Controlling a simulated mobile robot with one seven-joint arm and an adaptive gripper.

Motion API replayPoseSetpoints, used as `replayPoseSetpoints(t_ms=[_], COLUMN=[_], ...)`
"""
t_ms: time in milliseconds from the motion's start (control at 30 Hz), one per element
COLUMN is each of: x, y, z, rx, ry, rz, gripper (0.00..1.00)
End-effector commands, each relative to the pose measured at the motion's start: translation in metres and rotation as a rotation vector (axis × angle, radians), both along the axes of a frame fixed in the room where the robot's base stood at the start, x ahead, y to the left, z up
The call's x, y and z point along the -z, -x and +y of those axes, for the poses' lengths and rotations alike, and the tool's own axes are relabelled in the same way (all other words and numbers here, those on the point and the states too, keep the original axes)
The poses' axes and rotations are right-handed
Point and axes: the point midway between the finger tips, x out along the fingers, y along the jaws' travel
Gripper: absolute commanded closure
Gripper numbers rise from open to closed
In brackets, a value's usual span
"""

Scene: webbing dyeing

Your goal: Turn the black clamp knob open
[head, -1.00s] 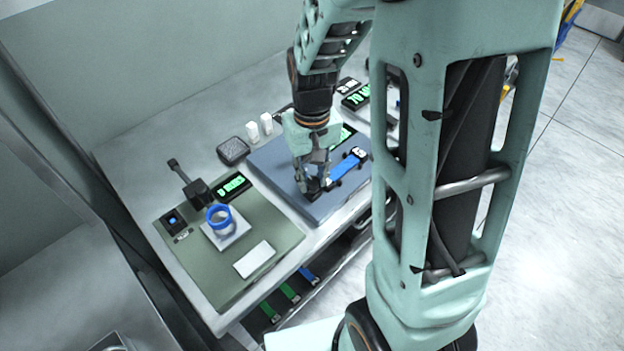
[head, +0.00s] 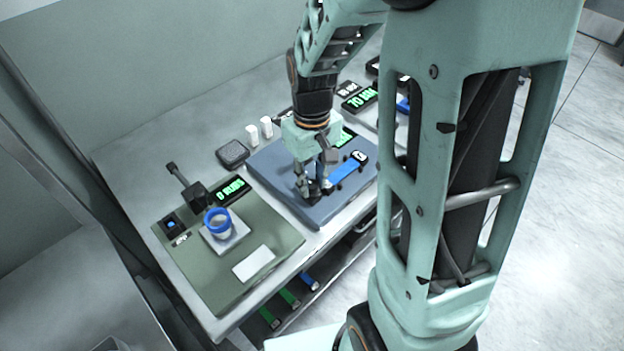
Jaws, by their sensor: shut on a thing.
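My gripper (head: 316,190) points down over the front part of the blue-grey plate (head: 277,199). Its fingers are shut on a small dark part that I take to be the black clamp knob; the fingers hide most of it. A blue webbing strip (head: 344,174) lies on the plate just right of the fingers, with a small white marked end at its upper right and dark clamp pieces along it. I cannot tell the knob's angle.
Left of the plate is a green mat (head: 208,273) with a blue-rimmed cup (head: 219,222), a white card (head: 254,263) and a green-lit display (head: 230,190). A dark square block (head: 232,154) and two white blocks (head: 266,127) stand behind. Coloured strips (head: 289,297) lie on a lower shelf.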

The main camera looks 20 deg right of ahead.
Motion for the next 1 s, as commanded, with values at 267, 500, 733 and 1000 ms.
replayPoseSetpoints(t_ms=[267,500,733,1000], x=[0.0,-0.003,-0.037,-0.093], y=[-0.001,-0.001,-0.002,-0.002], z=[0.0,0.0,0.0,0.0], rx=[-0.001,0.0,0.0,0.0], ry=[0.001,0.0,0.0,0.001], rz=[-0.001,-0.002,-0.008,-0.007], gripper=[0.6,0.6,0.6,0.6])
